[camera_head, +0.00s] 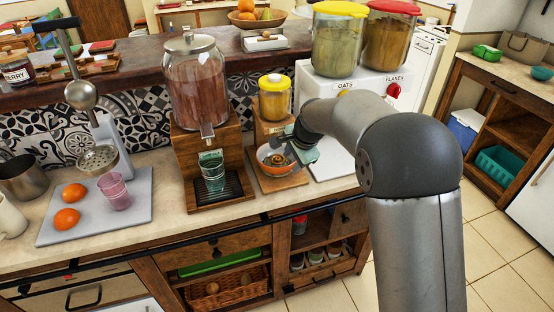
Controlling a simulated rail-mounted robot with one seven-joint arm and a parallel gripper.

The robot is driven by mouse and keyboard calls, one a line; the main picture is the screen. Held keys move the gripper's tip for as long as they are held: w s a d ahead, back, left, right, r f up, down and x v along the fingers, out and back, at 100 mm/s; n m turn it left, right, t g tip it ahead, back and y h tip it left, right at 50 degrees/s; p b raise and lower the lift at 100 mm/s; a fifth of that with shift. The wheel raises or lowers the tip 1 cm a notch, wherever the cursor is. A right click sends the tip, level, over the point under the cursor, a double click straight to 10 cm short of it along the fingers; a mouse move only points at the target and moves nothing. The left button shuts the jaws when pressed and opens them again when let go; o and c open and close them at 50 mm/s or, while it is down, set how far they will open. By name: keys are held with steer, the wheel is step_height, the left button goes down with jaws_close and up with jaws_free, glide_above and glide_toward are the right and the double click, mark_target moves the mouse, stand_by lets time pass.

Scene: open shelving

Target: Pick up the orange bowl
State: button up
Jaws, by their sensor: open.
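The orange bowl (265,165) stands on a small wooden board (285,183) on the counter, under a yellow-lidded jar. Its rim faces up and something dark and golden shows inside it. My gripper (284,148) reaches in from the right at the bowl's right rim. Its fingers are small and dark in this view, and a pale green part shows beside it. I cannot tell whether the fingers touch the bowl. The bowl's right side is partly hidden by my gripper.
A drink dispenser (194,85) on a wooden stand is left of the bowl, with a green glass (213,172) under its tap. The OATS and FLAKES dispensers (340,45) stand behind my arm. A grey board (130,212) at the left holds two oranges and a pink cup (115,192).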

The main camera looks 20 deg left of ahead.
mark_target(287, 165)
steer(key=shift+a+p+x, duration=0.15)
steer(key=shift+p+x, duration=0.2)
steer(key=shift+x, duration=1.1)
steer(key=shift+a+p+x, duration=0.2)
steer(key=shift+p+x, duration=0.1)
steer(key=shift+x, duration=1.1)
steer(key=shift+s, duration=0.15)
jaws_close()
steer(key=shift+r, duration=0.1)
